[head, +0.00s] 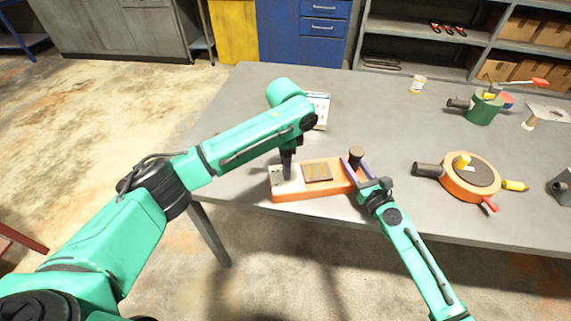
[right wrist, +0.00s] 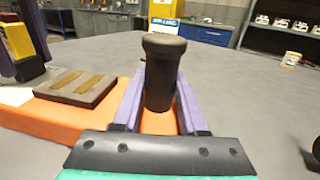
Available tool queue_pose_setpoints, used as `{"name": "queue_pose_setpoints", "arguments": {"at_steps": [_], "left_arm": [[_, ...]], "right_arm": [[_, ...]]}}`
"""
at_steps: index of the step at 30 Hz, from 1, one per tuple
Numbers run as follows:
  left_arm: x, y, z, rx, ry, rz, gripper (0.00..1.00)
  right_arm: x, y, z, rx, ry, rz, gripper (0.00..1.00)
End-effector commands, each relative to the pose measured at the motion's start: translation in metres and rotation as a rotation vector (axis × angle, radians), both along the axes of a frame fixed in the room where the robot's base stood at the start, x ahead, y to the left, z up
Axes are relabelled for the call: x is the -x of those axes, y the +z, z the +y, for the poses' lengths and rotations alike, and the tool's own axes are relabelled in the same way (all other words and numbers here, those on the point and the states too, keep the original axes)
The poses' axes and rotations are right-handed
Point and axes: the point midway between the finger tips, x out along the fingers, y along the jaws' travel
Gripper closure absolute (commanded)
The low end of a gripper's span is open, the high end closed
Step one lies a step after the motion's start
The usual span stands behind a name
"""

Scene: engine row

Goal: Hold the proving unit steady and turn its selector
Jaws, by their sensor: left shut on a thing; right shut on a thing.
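The proving unit (head: 335,188) is a long orange block near the table's front edge. It has a white panel at its left end, a brown plate (head: 317,172) in the middle and a dark upright post (head: 356,155) at its right end. My right gripper (right wrist: 160,112) is shut on the post, with a purple finger on each side. My left gripper (head: 287,175) points down onto the white panel, shut on the selector there. The selector is mostly hidden in the head view. A yellow part shows by the left gripper in the right wrist view (right wrist: 17,40).
A white and green box (head: 320,108) stands behind the unit, partly behind my left arm. An orange round device (head: 468,185) with handles lies to the right. A green round device (head: 483,110) and a small tub (head: 418,84) stand further back. The table between is clear.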

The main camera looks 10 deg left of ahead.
Motion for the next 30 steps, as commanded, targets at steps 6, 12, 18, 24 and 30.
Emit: {"name": "queue_pose_setpoints", "arguments": {"at_steps": [6, 12, 18, 24, 30], "left_arm": [[0.000, 0.001, -0.001, 0.002, -0.005, -0.002, 1.00], [0.000, 0.001, -0.001, 0.002, -0.005, -0.002, 0.17], [0.000, 0.000, -0.001, 0.001, -0.003, 0.000, 0.17], [0.000, 0.009, 0.000, 0.001, -0.002, -0.001, 0.17], [-0.001, 0.056, -0.001, 0.002, -0.004, -0.005, 0.17]], "right_arm": [[0.000, -0.001, 0.000, 0.002, 0.001, 0.002, 1.00], [0.000, -0.002, 0.000, 0.002, 0.001, 0.002, 1.00], [0.001, -0.001, 0.000, 0.002, 0.001, 0.002, 1.00], [0.001, -0.001, 0.000, 0.001, 0.001, 0.003, 1.00], [0.001, -0.001, 0.000, 0.001, 0.001, 0.003, 1.00]]}}
